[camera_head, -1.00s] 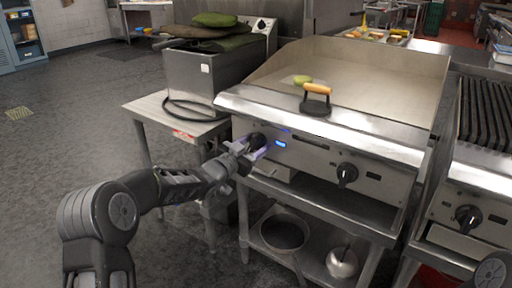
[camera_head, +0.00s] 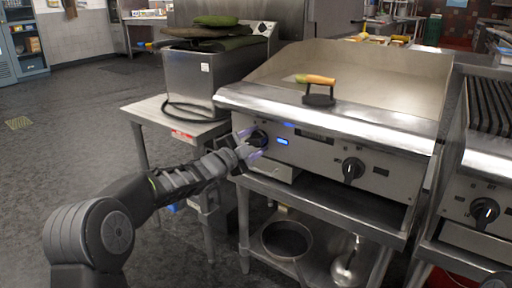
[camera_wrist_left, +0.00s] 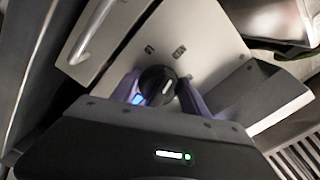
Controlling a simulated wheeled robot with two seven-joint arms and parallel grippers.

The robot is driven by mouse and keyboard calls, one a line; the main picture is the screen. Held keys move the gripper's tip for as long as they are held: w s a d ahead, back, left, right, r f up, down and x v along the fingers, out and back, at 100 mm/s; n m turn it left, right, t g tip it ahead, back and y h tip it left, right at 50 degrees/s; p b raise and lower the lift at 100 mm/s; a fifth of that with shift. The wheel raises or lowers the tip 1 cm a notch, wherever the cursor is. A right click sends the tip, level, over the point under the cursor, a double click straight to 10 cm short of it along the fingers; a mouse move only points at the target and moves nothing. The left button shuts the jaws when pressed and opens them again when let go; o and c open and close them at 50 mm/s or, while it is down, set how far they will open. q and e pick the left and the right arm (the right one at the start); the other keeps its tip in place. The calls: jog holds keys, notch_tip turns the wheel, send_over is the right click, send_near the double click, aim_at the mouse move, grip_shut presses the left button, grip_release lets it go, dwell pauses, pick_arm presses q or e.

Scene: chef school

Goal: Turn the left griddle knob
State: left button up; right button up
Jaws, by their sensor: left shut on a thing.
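The left griddle knob (camera_head: 260,138) is black and sits on the steel front panel of the griddle, beside a lit blue display (camera_head: 282,141). My left gripper (camera_head: 253,145) reaches it from the left, its fingers around the knob. In the left wrist view the knob (camera_wrist_left: 157,85), with a white mark, sits between the two purple-lit fingers (camera_wrist_left: 160,93), which are shut on it. The right griddle knob (camera_head: 353,169) is untouched. My right gripper is not in view.
The griddle (camera_head: 370,75) carries a press with a wooden handle (camera_head: 317,80) on its plate. A fryer-like steel box (camera_head: 195,82) stands on a low table (camera_head: 150,106) at left. Pots (camera_head: 286,240) sit on the shelf below. A grill (camera_head: 485,130) stands at right.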

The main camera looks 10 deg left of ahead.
aim_at(251, 144)
pick_arm(q)
jog(key=shift+f+m, duration=0.15)
jog(key=shift+m, duration=0.35)
jog(key=o, duration=1.1)
jog(key=v, duration=0.8)
jog(key=shift+p, duration=0.4)
